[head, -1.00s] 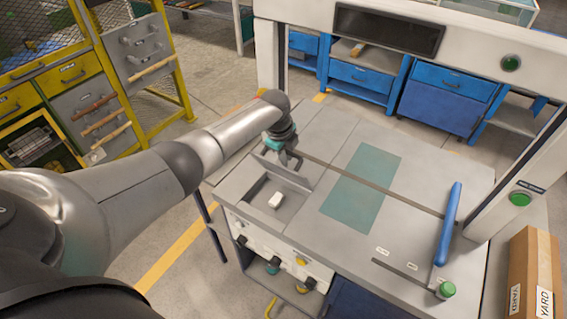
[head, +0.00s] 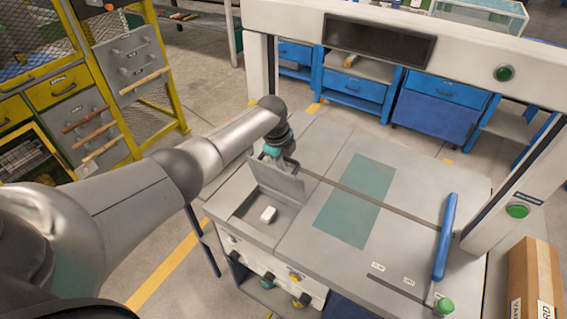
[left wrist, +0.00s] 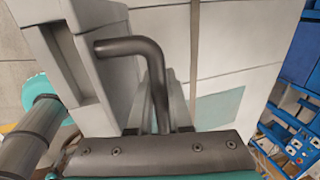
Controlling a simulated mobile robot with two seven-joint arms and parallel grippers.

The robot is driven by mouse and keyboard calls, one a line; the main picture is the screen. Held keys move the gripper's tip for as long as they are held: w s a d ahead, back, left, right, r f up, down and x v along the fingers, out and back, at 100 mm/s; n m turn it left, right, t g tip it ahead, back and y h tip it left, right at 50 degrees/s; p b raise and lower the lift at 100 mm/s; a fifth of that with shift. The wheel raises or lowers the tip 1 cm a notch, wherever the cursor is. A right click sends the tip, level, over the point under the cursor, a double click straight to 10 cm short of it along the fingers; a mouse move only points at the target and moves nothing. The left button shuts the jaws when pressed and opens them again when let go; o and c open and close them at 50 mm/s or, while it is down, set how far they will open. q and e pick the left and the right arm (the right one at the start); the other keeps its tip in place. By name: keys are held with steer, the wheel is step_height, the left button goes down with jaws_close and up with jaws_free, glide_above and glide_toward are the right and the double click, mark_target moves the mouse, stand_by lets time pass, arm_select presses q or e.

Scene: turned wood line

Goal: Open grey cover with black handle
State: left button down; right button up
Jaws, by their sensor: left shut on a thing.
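The grey cover (head: 275,183) stands raised and tilted at the back edge of a recessed compartment in the grey worktable (head: 300,215). My left gripper (head: 279,158) is at the cover's upper edge and is shut on the black handle. In the left wrist view the bent black handle (left wrist: 150,60) runs down to the gripper's dark finger bar (left wrist: 158,152); the grip itself is partly hidden. The compartment below is open, and a small white block (head: 268,214) lies in it. My right gripper is not in view.
A blue bar handle (head: 446,237) and a green knob (head: 445,305) are at the table's right side. A teal panel (head: 353,202) lies flat in the middle. A white frame (head: 258,60) rises around the table. A cardboard box (head: 530,280) stands at the right.

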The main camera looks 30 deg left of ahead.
arm_select(q)
steer(key=shift+s+f, duration=0.1)
steer(key=shift+f, duration=0.05)
steer(key=c, duration=1.1)
jaws_free()
steer(key=p+v, duration=0.3)
steer(key=v, duration=1.2)
